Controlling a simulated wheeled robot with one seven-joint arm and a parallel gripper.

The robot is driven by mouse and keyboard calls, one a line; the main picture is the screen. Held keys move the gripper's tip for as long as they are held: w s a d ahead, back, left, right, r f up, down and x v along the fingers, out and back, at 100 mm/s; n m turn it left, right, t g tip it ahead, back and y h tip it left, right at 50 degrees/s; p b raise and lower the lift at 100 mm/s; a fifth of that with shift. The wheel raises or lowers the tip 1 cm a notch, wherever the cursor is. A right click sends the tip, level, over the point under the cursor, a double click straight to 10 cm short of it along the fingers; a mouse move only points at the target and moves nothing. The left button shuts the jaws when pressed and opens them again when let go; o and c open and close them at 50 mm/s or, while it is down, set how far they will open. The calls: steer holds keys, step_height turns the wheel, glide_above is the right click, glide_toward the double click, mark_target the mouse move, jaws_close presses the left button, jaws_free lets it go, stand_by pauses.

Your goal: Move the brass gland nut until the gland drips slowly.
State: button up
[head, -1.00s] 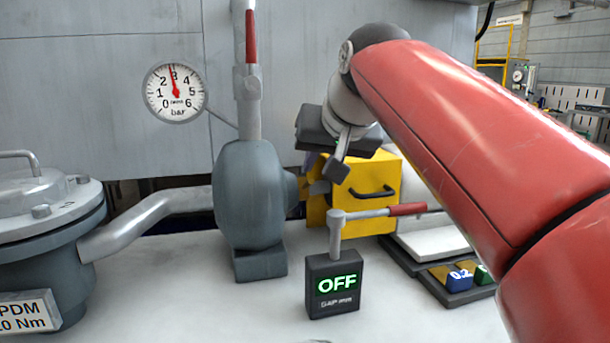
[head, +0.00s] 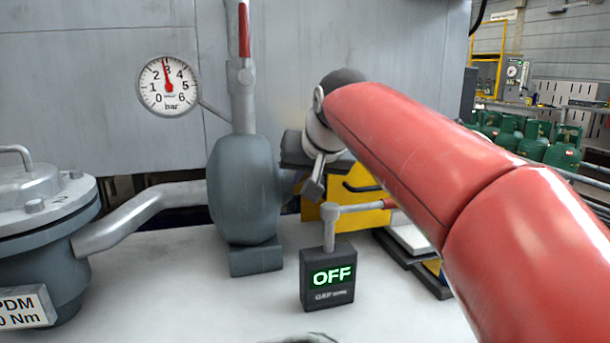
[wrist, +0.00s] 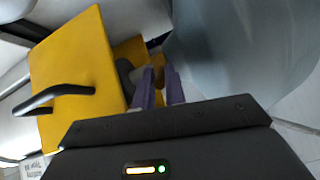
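The grey pump (head: 243,190) stands on the white bench and fills the upper right of the wrist view (wrist: 240,50). In the wrist view, the two purple fingers of my gripper (wrist: 159,82) stand apart, beside the pump and close to its shaft. I cannot tell whether they touch anything. Any drip at the gland is hidden.
A yellow box (head: 350,207) with a black handle stands right of the pump. A black block (head: 328,277) reading OFF, with a red-handled lever (head: 345,210), stands in front. The gauge (head: 168,86) reads about 3 bar. A grey flanged vessel (head: 40,215) is at left.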

jaws_close()
steer(key=f+b, duration=0.1)
steer(key=b, duration=0.2)
steer(key=shift+s+f+t, duration=0.1)
steer(key=shift+t, duration=0.3)
steer(key=shift+s+f+t+b, duration=0.15)
steer(key=shift+t+b, duration=0.15)
steer(key=shift+b, duration=0.7)
steer(key=shift+r, duration=0.3)
steer(key=shift+o, duration=2.3)
jaws_free()
